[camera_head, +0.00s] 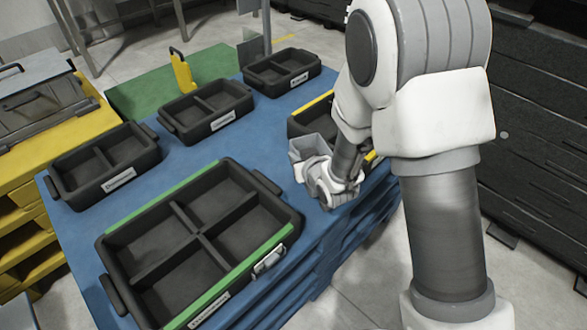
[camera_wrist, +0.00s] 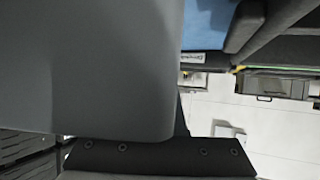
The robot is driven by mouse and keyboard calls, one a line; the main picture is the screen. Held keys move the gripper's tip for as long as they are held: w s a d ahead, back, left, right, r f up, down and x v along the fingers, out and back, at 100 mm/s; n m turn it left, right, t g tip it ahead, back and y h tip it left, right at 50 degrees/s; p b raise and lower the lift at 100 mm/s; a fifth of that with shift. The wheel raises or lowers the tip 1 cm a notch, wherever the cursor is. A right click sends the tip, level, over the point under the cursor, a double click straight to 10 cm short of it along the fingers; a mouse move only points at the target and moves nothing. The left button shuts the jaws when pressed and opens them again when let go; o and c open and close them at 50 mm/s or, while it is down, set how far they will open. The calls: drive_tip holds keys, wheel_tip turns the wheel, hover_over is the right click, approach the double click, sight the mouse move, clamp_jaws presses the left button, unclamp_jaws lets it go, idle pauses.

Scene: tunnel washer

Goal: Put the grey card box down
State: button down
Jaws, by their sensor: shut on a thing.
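The grey card box (camera_head: 308,146) is in my gripper (camera_head: 316,168), above the right side of the blue table. In the wrist view the grey card box (camera_wrist: 90,65) fills the left half, very close to the camera. My gripper is shut on it; the fingertips are mostly hidden. The box is beside a black tray with yellow edging (camera_head: 303,118), which my arm partly covers. I cannot tell whether the box touches that tray. A large black tray with green edges (camera_head: 290,232) and four empty compartments lies to the front left of the box.
Three more black divided trays, all empty, line the far and left side of the blue table (camera_head: 180,158): left (camera_head: 80,190), middle (camera_head: 205,128) and back (camera_head: 280,80). A yellow stand (camera_head: 182,72) stands behind them. Dark stacked panels (camera_head: 530,110) are at the right.

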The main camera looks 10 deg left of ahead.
drive_tip(key=shift+s+a+f+b, duration=0.1)
drive_tip(key=shift+a+f+b, duration=0.1)
drive_tip(key=shift+f+b, duration=1.25)
drive_tip(key=shift+a+f+b, duration=0.15)
drive_tip(key=shift+f+b, duration=0.4)
drive_tip(key=shift+f, duration=1.65)
drive_tip(key=shift+f+b, duration=0.6)
drive_tip(key=c, duration=0.9)
unclamp_jaws()
drive_tip(key=shift+c, duration=0.2)
drive_tip(key=shift+s, duration=0.1)
drive_tip(key=p+v, duration=1.7)
drive_tip(key=shift+d, duration=0.2)
